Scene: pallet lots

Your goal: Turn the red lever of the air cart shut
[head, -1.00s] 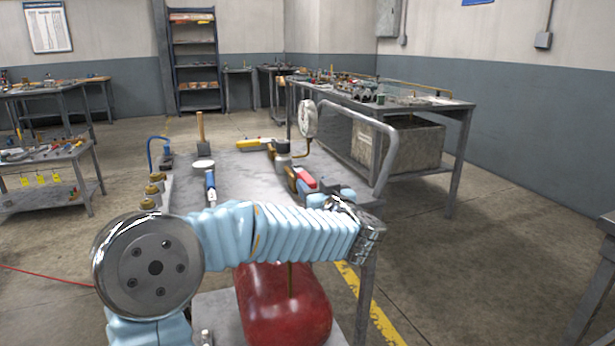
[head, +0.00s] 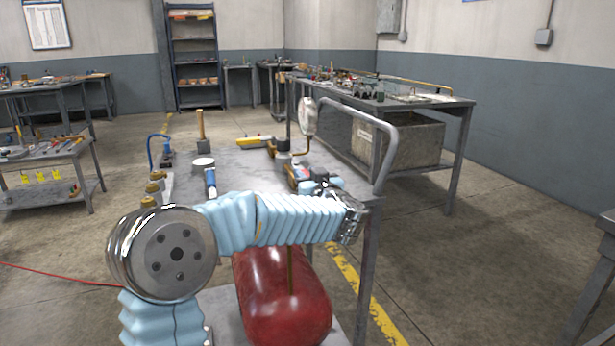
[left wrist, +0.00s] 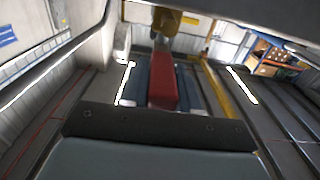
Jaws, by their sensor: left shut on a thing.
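The air cart (head: 245,165) stands in front of me with a grey top and a red tank (head: 285,300) below. The red lever (left wrist: 163,88) runs lengthwise through the middle of the left wrist view. Its yellow-brass valve (left wrist: 170,20) shows beyond it. My left gripper (head: 310,182) is shut on the red lever, with a dark finger on each side of it. In the head view the gripper and wrist hide most of the lever. My right gripper is not in view.
The cart's curved grey handle rail (head: 390,140) rises right of my gripper. A pressure gauge (head: 307,116) stands behind it. A blue-handled tool (head: 211,182), a yellow tool (head: 252,141) and a wooden-handled tool (head: 201,130) are on the cart top.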

